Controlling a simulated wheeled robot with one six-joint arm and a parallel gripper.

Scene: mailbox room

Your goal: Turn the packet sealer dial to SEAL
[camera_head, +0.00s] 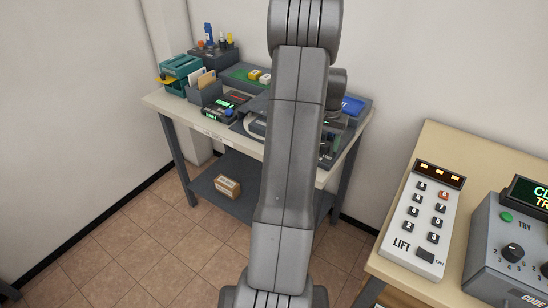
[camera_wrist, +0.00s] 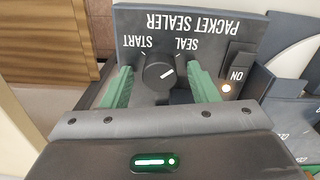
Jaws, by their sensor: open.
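The packet sealer (camera_wrist: 215,25) shows upside down in the wrist view, with its name on a dark panel. Its round black dial (camera_wrist: 158,82) sits below the START and SEAL labels, START at upper left and SEAL at upper right. My gripper (camera_wrist: 160,70) is open, with one green finger on each side of the dial. I cannot tell whether the fingers touch it. In the head view my arm hides the gripper and the dial.
A lit ON switch (camera_wrist: 238,72) is right of the right finger. In the head view, the far workbench (camera_head: 160,101) carries trays and devices, with a small box (camera_head: 227,187) on its lower shelf. A lift keypad (camera_head: 422,215) lies on the near-right table. Floor at left is clear.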

